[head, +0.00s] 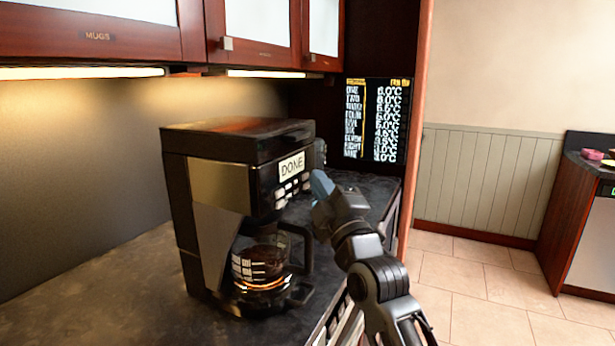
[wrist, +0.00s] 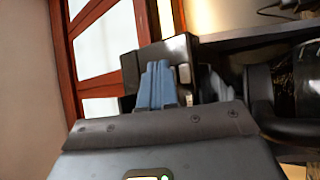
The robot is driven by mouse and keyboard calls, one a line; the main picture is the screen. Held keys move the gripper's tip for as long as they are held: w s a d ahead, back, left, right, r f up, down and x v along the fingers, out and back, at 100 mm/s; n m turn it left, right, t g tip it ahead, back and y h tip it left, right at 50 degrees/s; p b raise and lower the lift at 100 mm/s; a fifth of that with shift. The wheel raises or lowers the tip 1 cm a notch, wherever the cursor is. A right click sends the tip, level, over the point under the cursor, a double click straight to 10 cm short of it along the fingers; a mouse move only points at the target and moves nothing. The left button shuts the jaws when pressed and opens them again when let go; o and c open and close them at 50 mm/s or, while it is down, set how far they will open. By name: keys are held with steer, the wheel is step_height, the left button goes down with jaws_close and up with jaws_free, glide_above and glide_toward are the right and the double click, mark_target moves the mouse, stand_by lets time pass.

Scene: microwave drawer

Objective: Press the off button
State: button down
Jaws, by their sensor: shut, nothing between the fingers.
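A black and steel coffee maker (head: 215,180) stands on the dark counter, with a lit "DONE" display (head: 291,164) on its front. Below the display is a cluster of small pale buttons (head: 292,188); I cannot read which one is off. My gripper (head: 321,185) is shut and empty, its blue fingertips just right of the buttons in the head view. Contact cannot be told. In the wrist view the shut blue fingers (wrist: 158,82) point toward the machine's black upper body (wrist: 178,47), with a pale button (wrist: 184,75) beside them.
A glass carafe (head: 258,262) with dark coffee sits in the machine, its black handle (head: 303,250) sticking out below my gripper. Wooden cabinets (head: 100,38) hang above. A dark screen (head: 376,120) with a temperature list is behind. The tiled floor (head: 480,290) at the right is clear.

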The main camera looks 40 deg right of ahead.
stand_by(0.3)
steer(key=shift+s+d+b, duration=0.2)
steer(key=shift+s+b, duration=0.4)
steer(key=shift+b, duration=0.3)
steer(key=s+b, duration=0.1)
steer(key=s+d+b, duration=0.1)
steer(key=s, duration=0.1)
steer(key=s+b, duration=0.1)
steer(key=b, duration=0.1)
steer(key=shift+s+d, duration=0.35)
steer(key=shift+s, duration=0.05)
stand_by(0.4)
